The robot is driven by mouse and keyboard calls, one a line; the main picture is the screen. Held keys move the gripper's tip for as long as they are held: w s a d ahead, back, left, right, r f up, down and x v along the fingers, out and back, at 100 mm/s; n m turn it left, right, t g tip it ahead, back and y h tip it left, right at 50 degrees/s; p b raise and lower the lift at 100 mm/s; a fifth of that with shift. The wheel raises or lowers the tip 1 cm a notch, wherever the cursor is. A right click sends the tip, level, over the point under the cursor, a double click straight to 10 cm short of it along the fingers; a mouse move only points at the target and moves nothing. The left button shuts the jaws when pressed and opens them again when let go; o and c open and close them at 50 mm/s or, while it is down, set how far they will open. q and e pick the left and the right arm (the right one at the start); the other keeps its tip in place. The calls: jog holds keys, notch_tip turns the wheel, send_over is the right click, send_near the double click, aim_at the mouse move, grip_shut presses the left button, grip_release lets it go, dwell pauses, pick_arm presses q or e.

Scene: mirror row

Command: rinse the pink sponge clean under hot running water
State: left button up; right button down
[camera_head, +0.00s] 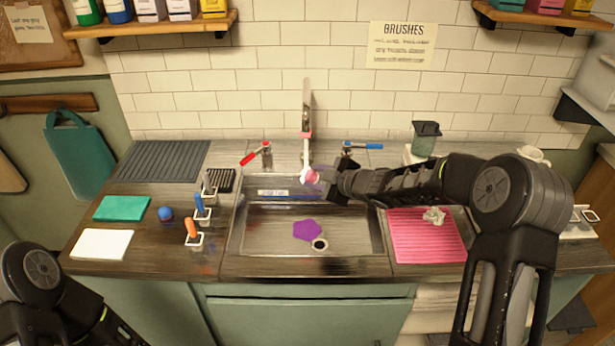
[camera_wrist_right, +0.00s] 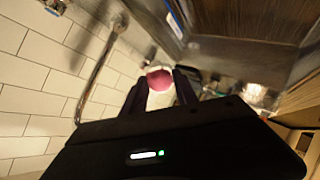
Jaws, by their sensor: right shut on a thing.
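The pink sponge (camera_head: 311,177) is held under the tap (camera_head: 306,108), over the back of the sink (camera_head: 365,240). My right gripper (camera_head: 322,179) is shut on it, reaching in from the right. In the right wrist view the sponge (camera_wrist_right: 160,81) sits between the fingertips, with a whitish patch on its top. A pale column that looks like running water drops from the spout onto the sponge. The red tap lever (camera_head: 251,157) points left and down; the blue lever (camera_head: 364,146) points right. Only part of my left arm shows at bottom left; its gripper is out of frame.
A purple cloth-like piece (camera_head: 307,229) lies in the sink beside the drain (camera_head: 320,244). Left of it are upright-handled brushes (camera_head: 194,231), a blue ball (camera_head: 165,213) and teal and white cloths. A pink ribbed mat (camera_head: 425,245) with a crumpled pale thing lies right.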

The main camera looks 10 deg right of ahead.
jog(key=shift+a, duration=0.4)
jog(key=shift+d, duration=0.45)
dwell(0.3)
jog(key=shift+a, duration=0.4)
dwell(0.6)
dwell(0.4)
jog(key=shift+s+a, duration=0.1)
jog(key=shift+s, duration=0.1)
jog(key=s+a+b, duration=0.1)
jog(key=s+b, duration=0.3)
jog(key=s, duration=0.2)
jog(key=shift+s+a, duration=0.15)
jog(key=shift+a, duration=0.15)
jog(key=shift+r, duration=0.1)
dwell(0.9)
